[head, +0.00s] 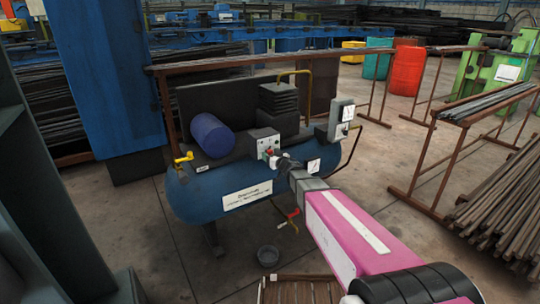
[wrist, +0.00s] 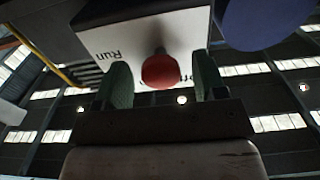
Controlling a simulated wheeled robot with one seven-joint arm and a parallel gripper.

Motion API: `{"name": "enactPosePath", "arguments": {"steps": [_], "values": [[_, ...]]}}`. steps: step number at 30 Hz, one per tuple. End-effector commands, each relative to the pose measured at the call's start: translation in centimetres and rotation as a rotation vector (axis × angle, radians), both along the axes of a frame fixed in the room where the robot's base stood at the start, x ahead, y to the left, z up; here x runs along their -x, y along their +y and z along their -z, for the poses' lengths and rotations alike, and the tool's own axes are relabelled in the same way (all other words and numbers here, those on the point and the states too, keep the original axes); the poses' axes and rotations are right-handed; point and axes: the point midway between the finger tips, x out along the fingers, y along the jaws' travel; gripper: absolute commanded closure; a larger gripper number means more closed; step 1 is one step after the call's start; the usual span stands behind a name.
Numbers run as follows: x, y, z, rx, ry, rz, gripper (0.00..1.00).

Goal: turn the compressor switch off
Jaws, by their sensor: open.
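The compressor (head: 215,195) is a blue tank with a lettered label on its front. A light grey switch box (head: 263,141) sits on top of it. In the wrist view the white face of the box (wrist: 185,35) shows the word "Run" and a partly hidden word that looks like "Off". A red knob (wrist: 160,71) sticks out of this face. My gripper (wrist: 163,76) is open, with its green finger pads on either side of the knob and a visible gap to each. In the head view my gripper (head: 281,163) reaches the box front and partly hides the knob.
A blue motor cylinder (head: 211,135) lies left of the box. A yellow valve handle (head: 184,158) and a red-handled valve (head: 290,216) stick out of the tank. A rusty rail (head: 270,59) runs behind.

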Motion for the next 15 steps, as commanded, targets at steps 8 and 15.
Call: {"name": "enactPosePath", "arguments": {"steps": [8,15], "values": [[-0.80,0.57,0.01,0.001,0.001,0.001,0.35],[-0.76,0.57,0.01,0.001,0.001,0.000,0.81]]}}
